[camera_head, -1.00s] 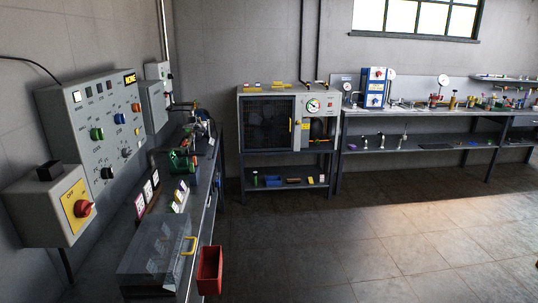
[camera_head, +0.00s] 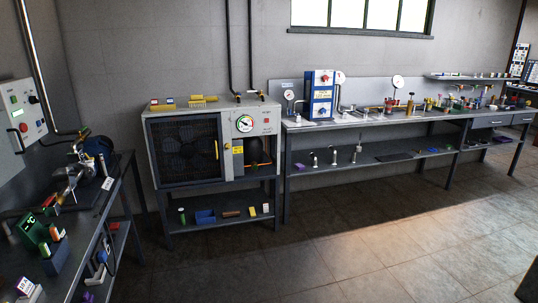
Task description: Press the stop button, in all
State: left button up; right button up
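No button can be read as the stop button at this size. A grey cabinet (camera_head: 160,150) with a dark mesh door stands at the back wall. Its front has a round dial gauge (camera_head: 244,123) and a small red control (camera_head: 268,116) to the right of the dial. Neither of my grippers is in view.
A dark workbench (camera_head: 85,225) with fittings and a green meter (camera_head: 36,232) runs along the left. A long bench (camera_head: 400,122) with a blue-and-white unit (camera_head: 321,95) runs along the back right. The tiled floor (camera_head: 330,255) in the middle is clear.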

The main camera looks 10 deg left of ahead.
aim_at(22, 127)
jog(key=i+u, duration=0.6)
jog(key=u, duration=0.15)
jog(key=i+l+u, duration=0.2)
jog(key=u, duration=0.2)
jog(key=i+l+u, duration=0.5)
jog(key=i+u, duration=0.35)
jog(key=i+l+u, duration=0.25)
jog(key=u, duration=0.25)
jog(key=i, duration=0.1)
